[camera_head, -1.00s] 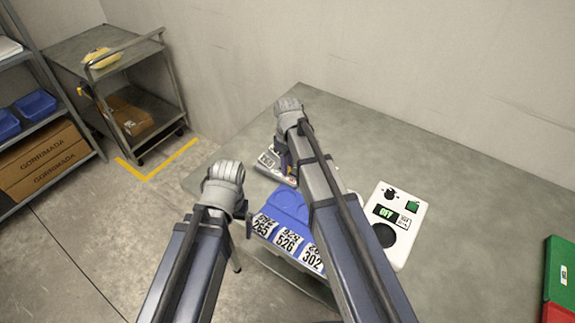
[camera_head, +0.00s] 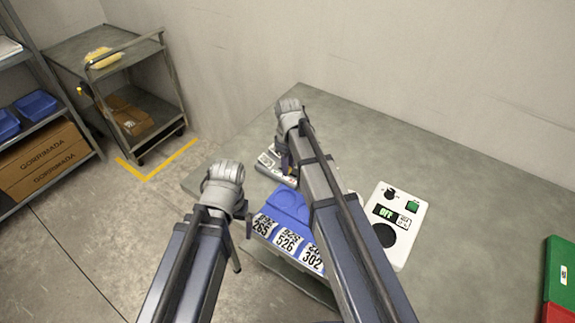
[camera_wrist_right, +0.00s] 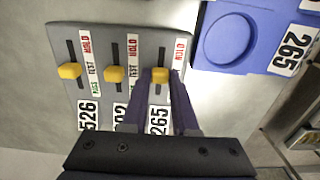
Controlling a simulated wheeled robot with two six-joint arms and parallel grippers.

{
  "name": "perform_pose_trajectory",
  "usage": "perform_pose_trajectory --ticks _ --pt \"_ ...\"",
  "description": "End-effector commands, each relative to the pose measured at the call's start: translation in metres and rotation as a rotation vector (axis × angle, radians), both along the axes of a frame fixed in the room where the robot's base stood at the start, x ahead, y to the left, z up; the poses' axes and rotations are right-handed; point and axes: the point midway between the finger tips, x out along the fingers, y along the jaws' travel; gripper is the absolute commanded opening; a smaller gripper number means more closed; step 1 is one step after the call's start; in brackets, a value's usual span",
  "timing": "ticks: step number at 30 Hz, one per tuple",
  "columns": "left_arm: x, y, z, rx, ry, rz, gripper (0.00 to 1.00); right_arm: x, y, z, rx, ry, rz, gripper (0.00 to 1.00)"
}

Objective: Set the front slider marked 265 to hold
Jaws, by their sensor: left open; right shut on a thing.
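A grey slider panel (camera_wrist_right: 130,50) with three yellow knobs shows in the right wrist view; it is partly hidden by my right arm in the head view (camera_head: 268,160). The slider marked 265 (camera_wrist_right: 160,75) is rightmost in the wrist view, its red HOLD label at the top. My right gripper (camera_wrist_right: 161,80) is shut on this knob, one finger on each side. The knob sits below the HOLD label, about level with the 526 knob (camera_wrist_right: 69,71) and the middle knob (camera_wrist_right: 114,74). My left gripper (camera_head: 242,242) is open and empty, left of the blue tray, mostly hidden by its wrist.
A blue tray (camera_head: 288,203) with tags 265, 526 and 302 lies beside the panel. A white control box (camera_head: 405,207) with a green display stands right of my right arm. A green and red container (camera_head: 560,270) is at the right edge. The rear table is clear.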

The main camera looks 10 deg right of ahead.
Motion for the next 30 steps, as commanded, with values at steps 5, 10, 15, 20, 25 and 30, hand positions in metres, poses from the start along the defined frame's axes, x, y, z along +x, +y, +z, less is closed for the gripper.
perform_pose_trajectory --ticks 5,10,15,20,25,30 --pt "0.000 0.000 0.000 0.000 0.000 0.000 0.99 -0.018 -0.016 0.000 0.000 0.000 -0.001 0.00" --pt "0.000 0.000 0.000 0.000 0.000 0.000 0.99 -0.018 -0.017 0.000 -0.003 0.003 0.000 0.00" --pt "0.000 0.000 0.000 0.000 0.000 0.000 0.99 -0.018 -0.018 0.000 -0.003 0.004 -0.001 0.37" --pt "0.000 0.000 0.000 0.000 0.000 0.000 0.99 -0.017 -0.017 0.000 -0.002 0.002 0.000 0.55" --pt "0.000 0.000 0.000 0.000 0.000 0.000 0.99 -0.017 -0.016 0.000 -0.001 0.001 0.000 0.57" --pt "0.000 0.000 0.001 0.000 0.000 0.000 0.99 -0.017 -0.016 0.001 -0.001 0.001 0.000 0.57"
